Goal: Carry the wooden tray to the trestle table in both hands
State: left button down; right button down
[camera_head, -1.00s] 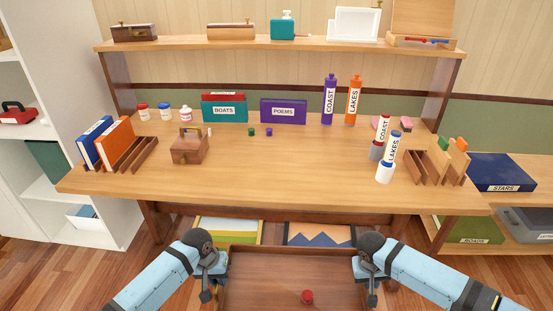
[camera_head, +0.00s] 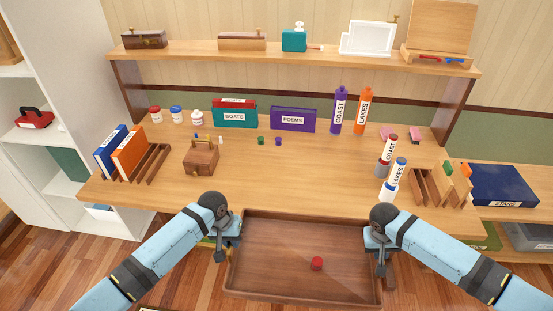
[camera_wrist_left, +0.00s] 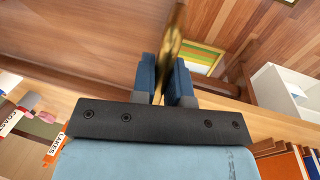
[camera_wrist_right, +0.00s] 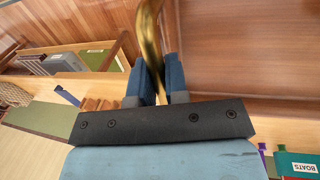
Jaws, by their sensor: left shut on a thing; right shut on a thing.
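The wooden tray (camera_head: 270,250) is dark brown, with a small red round thing (camera_head: 317,263) lying in it. It looks about level. Its far rim overlaps the front edge of the trestle table (camera_head: 310,185) in the head view; I cannot tell whether they touch. My left gripper (camera_head: 226,246) is shut on the tray's left handle, a brass bar that shows between the fingers in the left wrist view (camera_wrist_left: 173,45). My right gripper (camera_head: 380,252) is shut on the right brass handle, seen in the right wrist view (camera_wrist_right: 150,38).
The table's front middle is clear. Book racks (camera_head: 150,165) sit at both ends. A white shelf unit (camera_head: 60,190) is at the left.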

aim_at(305, 184)
jog(key=i, duration=1.2)
